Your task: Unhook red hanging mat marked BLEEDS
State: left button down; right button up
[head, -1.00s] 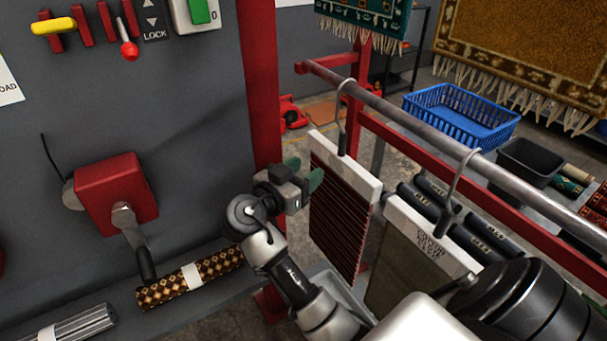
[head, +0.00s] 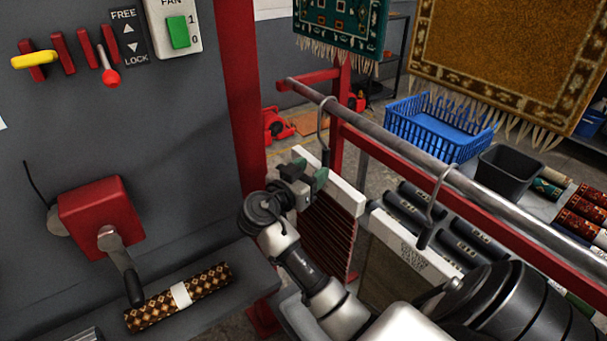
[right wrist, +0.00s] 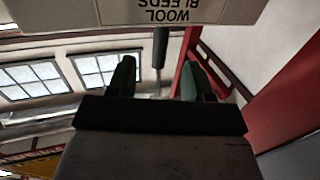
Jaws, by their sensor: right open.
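The red ribbed mat (head: 328,235) hangs from the rail (head: 400,145) by a metal hook (head: 321,130) and a white top bar (head: 345,192). In the right wrist view the white bar (right wrist: 180,10) reads WOOL BLEEDS upside down. My right gripper (head: 305,182) is open at the bar's left part and hides some of it and the mat. Its green fingers (right wrist: 160,80) are apart in the right wrist view, with the dark hanger stem (right wrist: 161,48) between them in the picture; I cannot tell if they touch it. My left gripper is not in view.
A grey-brown mat (head: 385,272) marked COTTON hangs close on the right by its own hook (head: 432,205). A red post (head: 238,90) and grey panel stand on the left. A blue basket (head: 437,128) and dark bin (head: 515,168) are behind the rail.

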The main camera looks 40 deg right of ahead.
aim_at(323, 159)
jog(key=shift+d, duration=0.4)
jog(key=shift+w+d+f+b, duration=0.1)
jog(key=shift+w+d+b, duration=0.15)
jog(key=shift+d, duration=0.45)
jog(key=shift+w+d+b, duration=0.15)
jog(key=shift+d+b, duration=0.25)
jog(key=shift+d, duration=0.55)
jog(key=shift+w+d+b, duration=0.15)
jog(key=shift+d+b, duration=0.25)
jog(key=shift+d, duration=0.5)
grip_shut()
jog(key=shift+r, duration=0.3)
